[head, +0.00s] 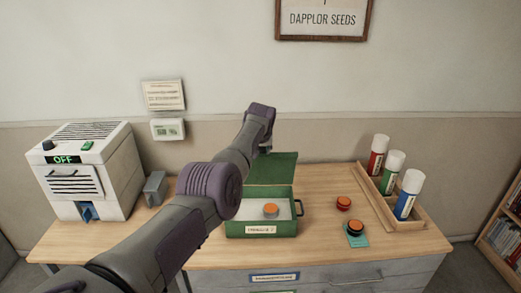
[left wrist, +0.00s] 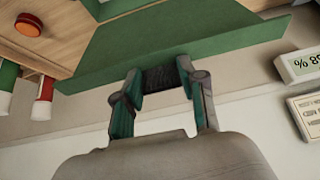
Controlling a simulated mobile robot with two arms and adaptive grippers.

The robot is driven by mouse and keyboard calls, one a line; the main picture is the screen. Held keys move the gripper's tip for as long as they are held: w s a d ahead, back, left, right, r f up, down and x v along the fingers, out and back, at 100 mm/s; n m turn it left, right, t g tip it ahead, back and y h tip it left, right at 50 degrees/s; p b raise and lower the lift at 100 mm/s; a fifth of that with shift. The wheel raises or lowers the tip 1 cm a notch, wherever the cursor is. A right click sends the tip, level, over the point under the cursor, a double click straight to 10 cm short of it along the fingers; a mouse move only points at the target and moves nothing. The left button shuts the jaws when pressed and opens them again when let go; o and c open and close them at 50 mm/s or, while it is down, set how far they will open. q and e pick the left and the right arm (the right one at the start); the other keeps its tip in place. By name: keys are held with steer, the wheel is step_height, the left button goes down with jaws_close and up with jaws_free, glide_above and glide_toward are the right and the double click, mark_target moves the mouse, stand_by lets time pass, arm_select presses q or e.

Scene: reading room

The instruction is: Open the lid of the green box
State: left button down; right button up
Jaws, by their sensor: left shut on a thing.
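The green box (head: 262,228) stands on the wooden desktop, its front carrying a white label. Its green lid (head: 275,168) is raised at the back, so the pale inside and an orange-topped grey button (head: 271,210) in it show. My left gripper (head: 265,147) is at the lid's upper edge, partly hidden by my own arm. In the left wrist view the lid (left wrist: 185,40) spans the top, and my left gripper (left wrist: 162,80) is shut on the dark tab (left wrist: 160,78) at the lid's edge. My right gripper is not in view.
A white machine reading OFF (head: 88,170) stands at left, near a small grey block (head: 155,188). Two orange-red buttons (head: 343,203) (head: 355,229) lie right of the box. A wooden rack (head: 404,215) holds red, green and blue cylinders. The wall is close behind.

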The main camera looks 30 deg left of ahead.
arm_select(q)
steer(key=shift+r, duration=0.15)
steer(key=c, duration=0.7)
jaws_free()
steer(key=shift+o, duration=0.3)
steer(key=v, duration=1.2)
steer(key=shift+d, duration=0.1)
